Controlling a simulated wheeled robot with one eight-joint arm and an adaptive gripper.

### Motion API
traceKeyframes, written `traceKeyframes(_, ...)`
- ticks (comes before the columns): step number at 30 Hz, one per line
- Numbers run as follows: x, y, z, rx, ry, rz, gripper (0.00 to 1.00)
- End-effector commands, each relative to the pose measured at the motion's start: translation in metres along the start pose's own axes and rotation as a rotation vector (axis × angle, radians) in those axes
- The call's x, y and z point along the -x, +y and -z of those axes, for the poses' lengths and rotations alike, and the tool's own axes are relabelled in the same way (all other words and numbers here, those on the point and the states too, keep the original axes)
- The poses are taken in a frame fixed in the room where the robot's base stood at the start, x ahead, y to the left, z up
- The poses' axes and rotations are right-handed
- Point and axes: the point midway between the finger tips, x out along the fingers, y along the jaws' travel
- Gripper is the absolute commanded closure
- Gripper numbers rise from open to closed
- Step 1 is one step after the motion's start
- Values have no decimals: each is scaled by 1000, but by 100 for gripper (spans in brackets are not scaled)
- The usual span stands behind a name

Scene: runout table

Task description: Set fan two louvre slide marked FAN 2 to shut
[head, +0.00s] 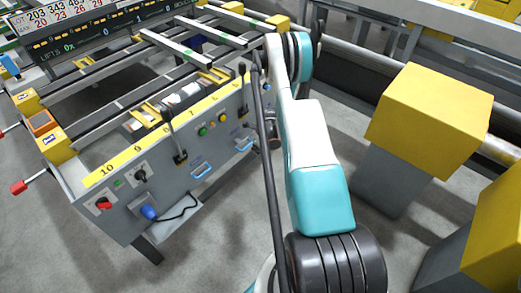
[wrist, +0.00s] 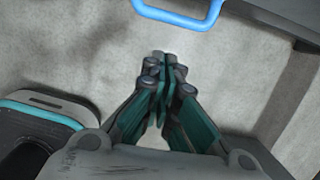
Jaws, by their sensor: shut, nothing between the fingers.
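Two blue bar handles sit low on the side panel of the table in the head view, a nearer one (head: 203,174) and a farther one (head: 244,149). No FAN 2 lettering is readable, so I cannot tell which is the fan two slide or how it is set. The wrist view shows one blue handle (wrist: 176,17) at the top edge, cut off by the frame. My gripper (wrist: 165,62) is shut and empty, with its fingertips apart from that handle in the picture. In the head view my arm hides the gripper.
The panel (head: 130,205) also carries a red switch (head: 103,204), a blue plug (head: 149,212) with a black cable, black levers and coloured buttons. Yellow-topped blocks (head: 430,115) stand to the right of my arm. Grey floor is open in front of the panel.

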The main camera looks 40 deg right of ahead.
Motion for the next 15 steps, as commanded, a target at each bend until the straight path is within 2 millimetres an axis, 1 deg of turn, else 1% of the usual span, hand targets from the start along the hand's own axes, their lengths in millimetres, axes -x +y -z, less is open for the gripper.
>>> traceKeyframes(1,-5,1,-6,2,1,-1,100)
traceKeyframes(6,-10,1,-20,1,1,-1,100)
traceKeyframes(15,-10,1,-24,0,1,0,100)
